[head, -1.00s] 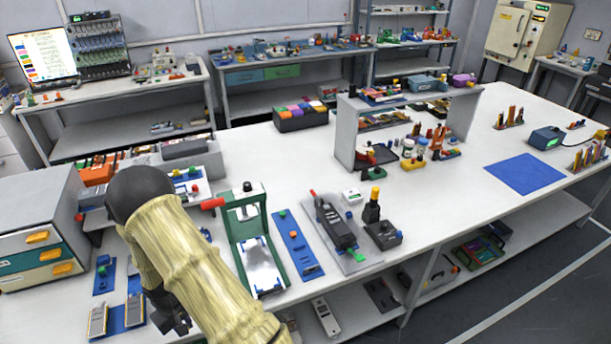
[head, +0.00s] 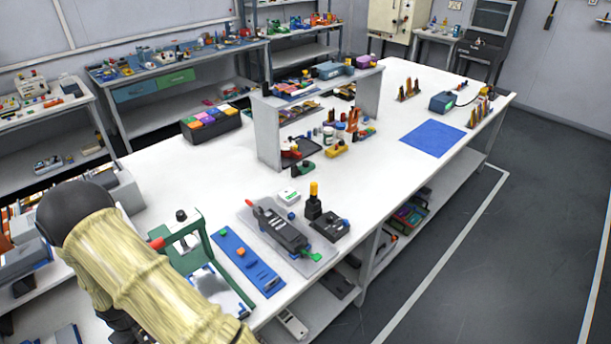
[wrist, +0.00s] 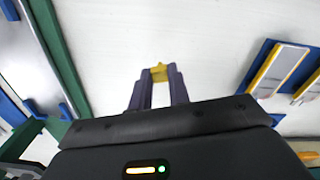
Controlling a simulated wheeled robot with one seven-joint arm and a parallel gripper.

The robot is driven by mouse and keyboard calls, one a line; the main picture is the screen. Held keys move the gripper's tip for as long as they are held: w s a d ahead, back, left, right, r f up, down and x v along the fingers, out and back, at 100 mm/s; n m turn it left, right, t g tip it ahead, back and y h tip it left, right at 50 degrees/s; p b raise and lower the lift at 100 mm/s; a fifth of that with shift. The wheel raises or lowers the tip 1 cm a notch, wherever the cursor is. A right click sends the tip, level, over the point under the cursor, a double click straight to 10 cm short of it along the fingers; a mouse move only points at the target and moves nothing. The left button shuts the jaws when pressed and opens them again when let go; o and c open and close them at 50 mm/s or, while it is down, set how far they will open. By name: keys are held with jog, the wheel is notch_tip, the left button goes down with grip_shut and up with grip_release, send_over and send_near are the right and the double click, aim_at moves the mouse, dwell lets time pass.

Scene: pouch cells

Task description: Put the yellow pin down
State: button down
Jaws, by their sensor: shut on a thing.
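In the wrist view my gripper (wrist: 159,82) is shut on a small yellow pin (wrist: 159,72), held between the two dark fingertips. The pin is over the white tabletop (wrist: 170,30); I cannot tell whether it touches the surface. In the head view my arm hides the fingertips and the held pin at the lower left.
The green-framed press (head: 185,240) stands close beside my arm; its frame shows at the left in the wrist view. Blue holders with yellow-edged pieces (wrist: 278,68) lie at the right there. A blue strip (head: 247,262) and a blue mat (head: 433,138) lie on the bench.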

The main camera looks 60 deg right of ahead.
jog(key=r+b, duration=0.1)
jog(key=b, duration=0.1)
jog(key=shift+w+m+b, duration=0.3)
jog(key=shift+m+b, duration=0.05)
jog(key=shift+m, duration=0.05)
notch_tip(320, 180, up, 6)
jog(key=s+m+b, duration=0.2)
jog(key=b, duration=0.4)
jog(key=shift+a+r+m, duration=0.2)
jog(key=shift+m, duration=0.2)
jog(key=shift+f, duration=3.15)
jog(key=shift+f, duration=1.9)
